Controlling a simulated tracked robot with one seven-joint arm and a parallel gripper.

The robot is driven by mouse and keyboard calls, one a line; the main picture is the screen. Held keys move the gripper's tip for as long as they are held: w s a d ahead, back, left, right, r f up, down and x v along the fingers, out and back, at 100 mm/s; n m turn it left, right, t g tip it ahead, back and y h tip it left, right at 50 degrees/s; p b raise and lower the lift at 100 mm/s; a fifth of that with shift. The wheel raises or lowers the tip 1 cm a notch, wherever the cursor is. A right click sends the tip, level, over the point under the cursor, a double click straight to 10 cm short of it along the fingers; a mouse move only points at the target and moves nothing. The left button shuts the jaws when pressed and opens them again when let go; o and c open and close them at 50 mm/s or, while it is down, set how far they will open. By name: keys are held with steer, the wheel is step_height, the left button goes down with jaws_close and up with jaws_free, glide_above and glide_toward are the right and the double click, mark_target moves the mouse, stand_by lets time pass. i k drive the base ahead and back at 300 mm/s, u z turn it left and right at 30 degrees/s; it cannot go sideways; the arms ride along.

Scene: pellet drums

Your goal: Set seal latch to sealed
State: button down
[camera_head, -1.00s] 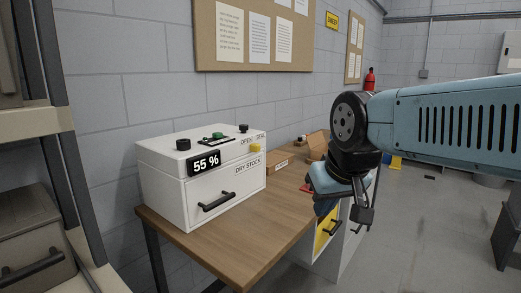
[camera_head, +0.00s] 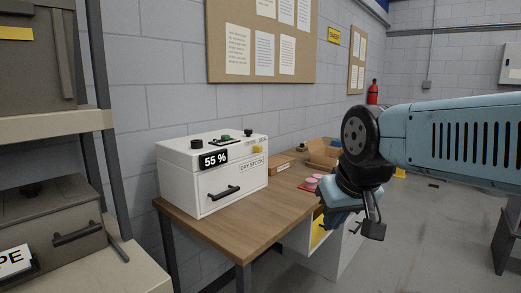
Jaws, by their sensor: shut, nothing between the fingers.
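A white dry-stock box (camera_head: 238,192) with a 55 % display stands on the wooden table. A small yellow part (camera_head: 257,149), which looks like the seal latch, sits at the upper right of its front face, near small lettering.
The table (camera_head: 235,230) has free top in front of the box. Cardboard boxes (camera_head: 322,152) and pink items (camera_head: 312,181) lie farther back. A shelf (camera_head: 60,125) with grey bins stands close at the left. Open floor lies at the right.

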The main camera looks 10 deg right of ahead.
mark_target(257, 149)
steer(key=u, duration=0.15)
steer(key=i, duration=0.9)
steer(key=z, duration=0.1)
